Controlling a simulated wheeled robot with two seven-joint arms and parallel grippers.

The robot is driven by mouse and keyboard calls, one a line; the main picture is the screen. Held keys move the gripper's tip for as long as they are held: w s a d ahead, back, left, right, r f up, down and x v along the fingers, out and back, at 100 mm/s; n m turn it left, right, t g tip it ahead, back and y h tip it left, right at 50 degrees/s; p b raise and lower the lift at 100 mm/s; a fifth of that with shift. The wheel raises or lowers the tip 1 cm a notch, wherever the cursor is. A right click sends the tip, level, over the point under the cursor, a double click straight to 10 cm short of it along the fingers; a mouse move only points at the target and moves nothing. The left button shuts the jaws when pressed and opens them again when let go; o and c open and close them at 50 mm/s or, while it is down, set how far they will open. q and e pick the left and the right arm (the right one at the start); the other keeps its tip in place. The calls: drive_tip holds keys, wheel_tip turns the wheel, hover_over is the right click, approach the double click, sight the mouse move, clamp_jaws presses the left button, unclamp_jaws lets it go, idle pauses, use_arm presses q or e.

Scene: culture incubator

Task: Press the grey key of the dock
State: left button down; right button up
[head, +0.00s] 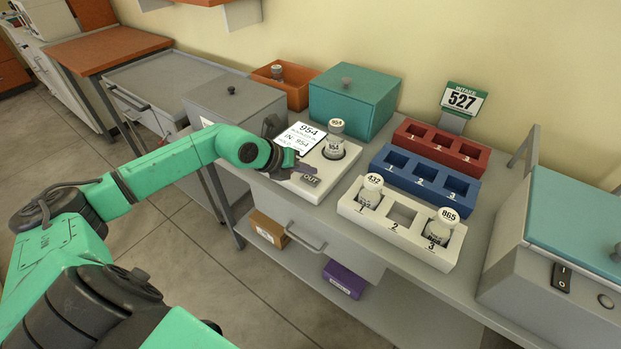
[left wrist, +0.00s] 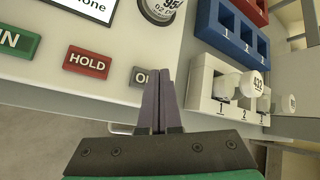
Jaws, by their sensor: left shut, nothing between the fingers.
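The dock (head: 341,172) is a pale block with a tilted screen (head: 300,138) reading 954 and a vial labelled 954 (head: 333,148) standing in its socket. Its grey key (head: 311,181), marked OUT, is at the front edge. In the left wrist view the grey key (left wrist: 141,77) shows beside the red HOLD key (left wrist: 88,62) and the green IN key (left wrist: 15,41). My left gripper (head: 309,169) is shut and empty, its fingertips (left wrist: 167,75) over the right part of the grey key and hiding some letters. I cannot tell whether they touch it. My right gripper is out of view.
Right of the dock stand a white rack (head: 395,238) with vials 432 and 865 and an empty middle slot, a blue rack (head: 424,177) and a red rack (head: 438,146). A teal box (head: 352,101) and an INTAKE sign reading 527 (head: 463,100) are behind.

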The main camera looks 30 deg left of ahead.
sight(307, 181)
use_arm(q)
drive_tip(key=shift+f, duration=0.1)
idle(0.8)
drive_tip(key=shift+f+b, duration=0.3)
drive_tip(key=shift+b, duration=0.1)
drive_tip(key=shift+f+b, duration=0.4)
idle(0.4)
drive_tip(key=shift+r+p, duration=0.55)
drive_tip(key=shift+r, duration=0.25)
drive_tip(key=shift+r+p, duration=1.65)
drive_tip(key=shift+r, duration=0.9)
